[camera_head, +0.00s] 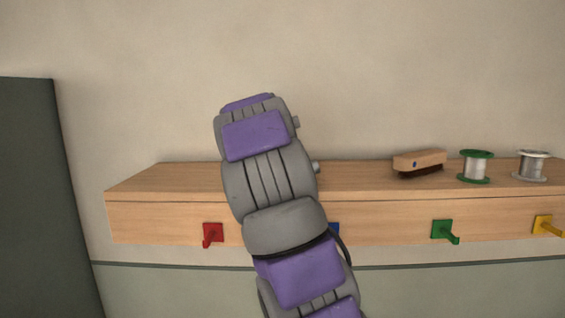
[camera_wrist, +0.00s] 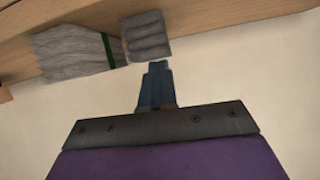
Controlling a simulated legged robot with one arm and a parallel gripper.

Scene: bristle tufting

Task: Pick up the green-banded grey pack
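In the wrist view, a grey, fibrous pack (camera_wrist: 72,54) with a narrow dark green band (camera_wrist: 107,50) near its right end lies on the wooden shelf at the upper left. A second grey, ridged block (camera_wrist: 147,37) sits just right of it. My gripper (camera_wrist: 158,68) has bluish fingers that overlap in this view. Its tips are just below the ridged block in the picture, to the right of the green band. I see nothing held, but whether the fingers are apart cannot be told. In the head view neither grey thing shows; my arm covers part of the shelf.
In the head view, the wooden shelf (camera_head: 365,181) carries a wooden brush (camera_head: 420,161), a green-ended spool (camera_head: 475,167) and a white-ended spool (camera_head: 532,167) at right. Red (camera_head: 212,234), green (camera_head: 443,231) and yellow (camera_head: 546,225) hooks stick out in front. The shelf's left end looks clear.

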